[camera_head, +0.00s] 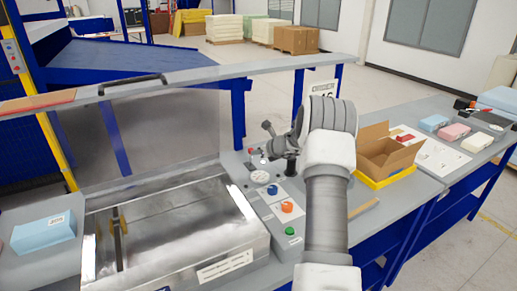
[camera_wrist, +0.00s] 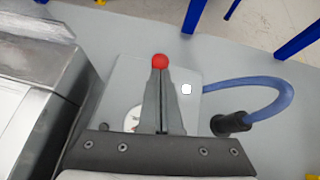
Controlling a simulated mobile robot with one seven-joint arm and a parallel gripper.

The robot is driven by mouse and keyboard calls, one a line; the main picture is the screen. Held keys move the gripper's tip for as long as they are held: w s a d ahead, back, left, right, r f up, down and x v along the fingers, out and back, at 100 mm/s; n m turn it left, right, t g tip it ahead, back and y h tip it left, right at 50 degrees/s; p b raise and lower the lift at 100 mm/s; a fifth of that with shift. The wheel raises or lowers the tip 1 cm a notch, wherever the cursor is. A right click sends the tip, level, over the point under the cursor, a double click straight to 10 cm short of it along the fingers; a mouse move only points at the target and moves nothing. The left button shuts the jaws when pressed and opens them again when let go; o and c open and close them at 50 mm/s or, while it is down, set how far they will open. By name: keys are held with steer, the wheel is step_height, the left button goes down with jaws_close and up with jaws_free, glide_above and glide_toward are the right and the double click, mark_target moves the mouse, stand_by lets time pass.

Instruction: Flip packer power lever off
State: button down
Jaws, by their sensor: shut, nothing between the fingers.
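The packer's power lever shows as a red ball knob (camera_wrist: 159,61) at the tips of my fingers in the wrist view. In the head view the small red knob (camera_head: 251,151) stands at the far end of the packer's control panel (camera_head: 271,213). My gripper (camera_wrist: 161,73) is shut and empty, its two fingers together and pointing at the knob. I cannot tell whether the fingertips touch it. The lever's stem is hidden behind the fingers. In the head view my arm comes in from the front, right of the panel.
The metal packer with its raised clear lid (camera_head: 150,120) stands left of the panel. An orange knob (camera_head: 287,207) and a green button (camera_head: 290,231) are nearer. A blue hose (camera_wrist: 270,90) curves at right in the wrist view. An open cardboard box (camera_head: 385,155) stands right.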

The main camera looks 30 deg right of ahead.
steer(key=w+p, duration=0.1)
steer(key=w+r+p, duration=0.1)
steer(key=w, duration=0.1)
steer(key=shift+w+r, duration=0.1)
steer(key=shift+w, duration=0.2)
steer(key=shift+d, duration=0.1)
steer(key=shift+r+p, duration=0.55)
steer(key=shift+r, duration=0.2)
